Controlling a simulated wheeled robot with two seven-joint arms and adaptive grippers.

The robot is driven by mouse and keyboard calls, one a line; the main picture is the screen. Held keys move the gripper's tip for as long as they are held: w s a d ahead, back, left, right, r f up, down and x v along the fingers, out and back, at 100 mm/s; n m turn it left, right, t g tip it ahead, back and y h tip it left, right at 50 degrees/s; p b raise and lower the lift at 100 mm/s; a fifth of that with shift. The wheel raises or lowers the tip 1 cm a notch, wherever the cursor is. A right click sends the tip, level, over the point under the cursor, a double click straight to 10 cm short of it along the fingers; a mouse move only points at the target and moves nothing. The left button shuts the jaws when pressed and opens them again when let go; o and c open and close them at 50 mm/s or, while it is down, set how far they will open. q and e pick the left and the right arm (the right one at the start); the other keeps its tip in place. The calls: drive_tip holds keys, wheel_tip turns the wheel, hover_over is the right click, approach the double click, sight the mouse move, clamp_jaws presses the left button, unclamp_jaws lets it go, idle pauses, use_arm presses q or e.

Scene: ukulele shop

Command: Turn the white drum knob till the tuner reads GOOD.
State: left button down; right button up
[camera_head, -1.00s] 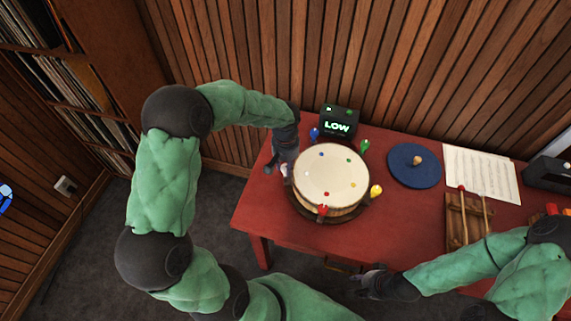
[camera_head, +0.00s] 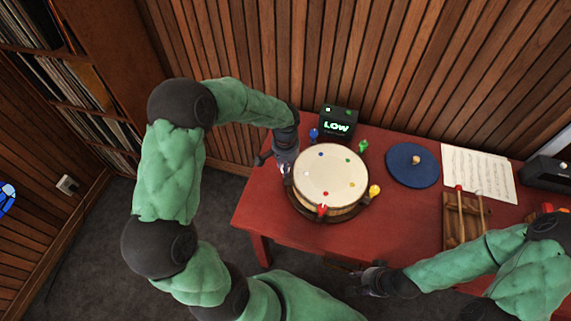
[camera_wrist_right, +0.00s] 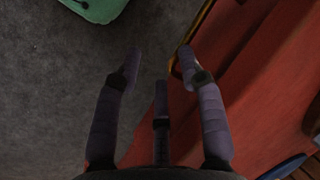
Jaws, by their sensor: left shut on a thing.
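The drum (camera_head: 331,177) sits on the red table with coloured dots on its pale skin. Coloured knobs stand around its rim: blue (camera_head: 313,135), green (camera_head: 362,147), yellow (camera_head: 374,191) and red (camera_head: 322,211). My left gripper (camera_head: 284,166) is at the drum's left side, shut on the white knob (camera_head: 285,171), which is mostly hidden by the fingers. The tuner (camera_head: 338,122) behind the drum reads LOW in green. My right gripper (camera_head: 359,278) is off the table's front edge; in the right wrist view (camera_wrist_right: 160,65) its fingers are spread and empty.
On the red table (camera_head: 272,214), right of the drum, are a blue disc with a wooden knob (camera_head: 413,166), a music sheet (camera_head: 479,172), a wooden instrument with mallets (camera_head: 466,222) and a dark box (camera_head: 548,173). A slatted wall stands behind the table.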

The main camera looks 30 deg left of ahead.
use_arm(q)
drive_tip(key=c, duration=0.9)
unclamp_jaws()
drive_tip(key=shift+c, duration=0.2)
wheel_tip(320, 180, up, 12)
drive_tip(key=shift+f, duration=0.1)
